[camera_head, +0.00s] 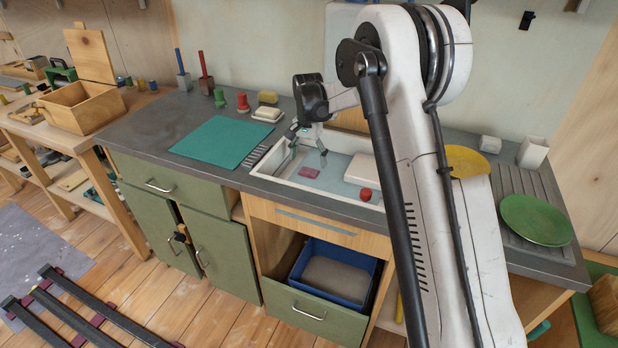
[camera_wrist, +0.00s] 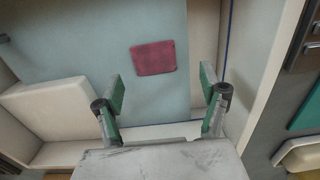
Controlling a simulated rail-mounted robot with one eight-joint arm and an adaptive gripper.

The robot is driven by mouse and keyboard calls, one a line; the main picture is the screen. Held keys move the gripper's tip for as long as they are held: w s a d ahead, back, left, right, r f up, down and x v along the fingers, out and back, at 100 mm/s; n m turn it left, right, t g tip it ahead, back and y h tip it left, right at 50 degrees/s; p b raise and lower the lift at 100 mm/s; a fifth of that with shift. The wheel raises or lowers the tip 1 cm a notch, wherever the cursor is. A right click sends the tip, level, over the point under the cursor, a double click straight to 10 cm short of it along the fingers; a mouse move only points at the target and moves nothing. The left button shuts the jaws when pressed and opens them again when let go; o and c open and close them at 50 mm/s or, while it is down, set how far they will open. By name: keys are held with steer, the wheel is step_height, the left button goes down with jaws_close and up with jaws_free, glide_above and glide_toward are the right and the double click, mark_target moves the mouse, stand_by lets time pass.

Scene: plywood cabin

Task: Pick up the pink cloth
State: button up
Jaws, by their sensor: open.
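In the wrist view the pink cloth (camera_wrist: 153,58) is a small dark pink square, fully visible.
White sink walls surround the cloth. A red object (camera_head: 365,194) is at the sink's front right. A teal mat (camera_head: 215,142), a soap dish (camera_head: 267,114) and a yellow sponge (camera_head: 267,97) are left of the sink. A green plate (camera_head: 537,220) is at right.

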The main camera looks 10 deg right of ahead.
mark_target(309, 171)
steer(key=f, duration=0.2)
steer(key=s+f, duration=0.1)
steer(key=f, duration=0.1)
steer(key=shift+b, duration=0.4)
steer(key=shift+f, duration=0.55)
steer(key=shift+s, duration=0.1)
steer(key=c, duration=1.2)
steer(key=shift+r, duration=0.1)
steer(key=shift+c, duration=0.2)
step_height(309, 171, up, 10)
steer(key=shift+f+p, duration=0.1)
steer(key=shift+p, duration=0.55)
